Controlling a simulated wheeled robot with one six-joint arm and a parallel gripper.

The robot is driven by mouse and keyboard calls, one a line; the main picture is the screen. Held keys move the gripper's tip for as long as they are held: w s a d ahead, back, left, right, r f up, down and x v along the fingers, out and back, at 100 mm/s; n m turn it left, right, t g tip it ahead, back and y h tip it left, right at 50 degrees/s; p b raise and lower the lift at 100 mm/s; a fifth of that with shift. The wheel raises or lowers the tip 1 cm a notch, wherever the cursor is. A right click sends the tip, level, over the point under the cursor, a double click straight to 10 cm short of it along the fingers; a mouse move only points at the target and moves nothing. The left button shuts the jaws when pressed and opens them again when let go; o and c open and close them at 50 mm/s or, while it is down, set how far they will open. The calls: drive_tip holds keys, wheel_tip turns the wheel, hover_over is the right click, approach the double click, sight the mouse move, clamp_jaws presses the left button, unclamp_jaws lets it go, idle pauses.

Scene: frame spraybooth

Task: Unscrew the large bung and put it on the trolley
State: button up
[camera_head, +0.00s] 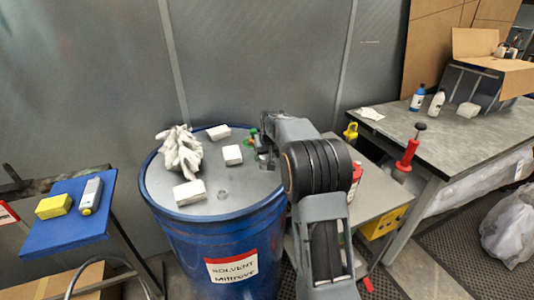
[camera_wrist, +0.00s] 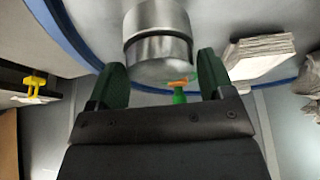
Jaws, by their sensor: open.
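A blue drum (camera_head: 163,219) with a grey lid stands in the middle of the head view. My gripper (camera_head: 264,158) is low over the right part of the lid. In the wrist view my gripper (camera_wrist: 161,64) is open, its two green fingers apart. A silver metal cylinder (camera_wrist: 158,35), which looks like the large bung, lies ahead of and between the fingertips; I cannot tell whether they touch it. My arm hides it in the head view. What looks like the trolley (camera_head: 372,190) is a low grey-topped stand right of the drum.
White blocks (camera_head: 190,192) and a crumpled white cloth (camera_head: 180,152) lie on the lid. A small green and orange thing (camera_wrist: 180,92) shows beyond the fingers. A red-handled item (camera_head: 408,153) stands at the trolley's right. A blue-topped stand (camera_head: 75,229) is at left, a workbench (camera_head: 440,128) at right.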

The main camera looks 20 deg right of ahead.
drive_tip(key=m+h, duration=0.1)
drive_tip(key=m, duration=0.1)
drive_tip(key=m+h, duration=0.1)
drive_tip(key=m, duration=0.1)
drive_tip(key=shift+a+m+g, duration=0.1)
drive_tip(key=shift+m+g, duration=0.2)
drive_tip(key=shift+m, duration=0.1)
drive_tip(key=shift+m+g+h, duration=0.3)
drive_tip(key=shift+m+h, duration=0.1)
drive_tip(key=shift+m, duration=0.9)
drive_tip(key=shift+c, duration=0.4)
drive_tip(key=c, duration=0.5)
drive_tip(key=shift+n+t+y+p, duration=0.4)
drive_tip(key=shift+n+y, duration=0.4)
drive_tip(key=shift+n, duration=1.5)
drive_tip(key=shift+n+y+p, duration=0.3)
drive_tip(key=shift+n+y, duration=0.1)
drive_tip(key=shift+n, duration=0.6)
drive_tip(key=shift+n+y, duration=0.5)
drive_tip(key=shift+n, duration=0.8)
